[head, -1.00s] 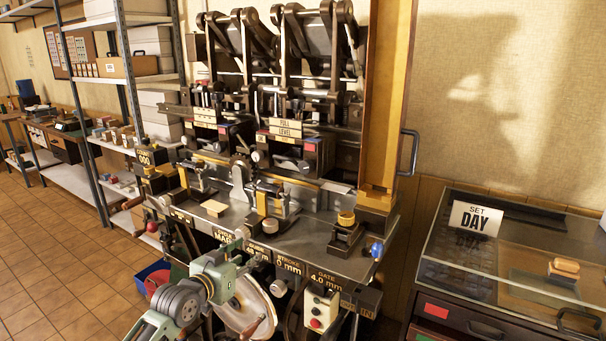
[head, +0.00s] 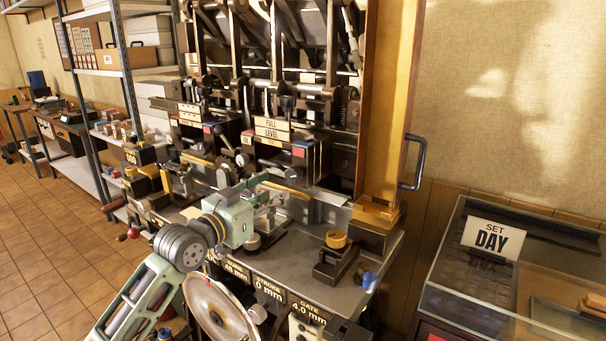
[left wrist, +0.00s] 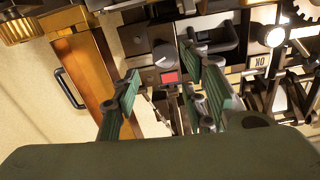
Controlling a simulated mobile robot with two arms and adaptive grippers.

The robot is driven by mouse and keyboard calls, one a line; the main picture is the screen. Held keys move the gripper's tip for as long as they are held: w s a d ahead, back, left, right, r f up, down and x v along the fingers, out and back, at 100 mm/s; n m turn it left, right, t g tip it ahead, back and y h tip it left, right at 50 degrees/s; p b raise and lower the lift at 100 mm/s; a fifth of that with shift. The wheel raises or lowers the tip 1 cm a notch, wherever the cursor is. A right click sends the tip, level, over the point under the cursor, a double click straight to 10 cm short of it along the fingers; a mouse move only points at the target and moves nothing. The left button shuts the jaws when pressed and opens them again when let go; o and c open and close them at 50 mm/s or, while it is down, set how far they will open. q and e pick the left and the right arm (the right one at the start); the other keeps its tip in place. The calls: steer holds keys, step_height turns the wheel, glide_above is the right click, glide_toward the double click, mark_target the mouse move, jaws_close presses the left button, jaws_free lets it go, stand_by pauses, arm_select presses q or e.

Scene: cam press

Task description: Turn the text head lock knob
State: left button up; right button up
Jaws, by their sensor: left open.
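A dark round knob (left wrist: 164,56) with a pale pointer mark shows in the left wrist view, beside a red label (left wrist: 171,77). No readable label there names it as the lock knob. My left gripper (head: 272,206) is over the press bench in the head view, in front of the unit with the FULL LEVEL plates (head: 272,129). In the left wrist view my left gripper (left wrist: 160,85) has its green fingers spread, with nothing between them. The knob lies beyond the fingertips, apart from them. My right gripper is out of view.
A tall wooden door or panel (head: 385,95) with a dark handle (head: 414,163) stands right of the press.

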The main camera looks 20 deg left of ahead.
mark_target(293, 179)
arm_select(q)
steer(key=x, duration=0.1)
steer(key=p+x, duration=0.1)
steer(key=x, duration=0.2)
steer(key=shift+w+r, duration=0.2)
steer(key=shift+r, duration=0.15)
steer(key=x, duration=0.1)
steer(key=p+x, duration=0.1)
steer(key=shift+w+d+f, duration=0.15)
steer(key=shift+w+f, duration=0.05)
steer(key=shift+w, duration=0.05)
steer(key=shift+w+d, duration=0.1)
steer(key=shift+w, duration=0.2)
steer(key=shift+w+f, duration=0.1)
steer(key=shift+f, duration=0.1)
steer(key=c, duration=1)
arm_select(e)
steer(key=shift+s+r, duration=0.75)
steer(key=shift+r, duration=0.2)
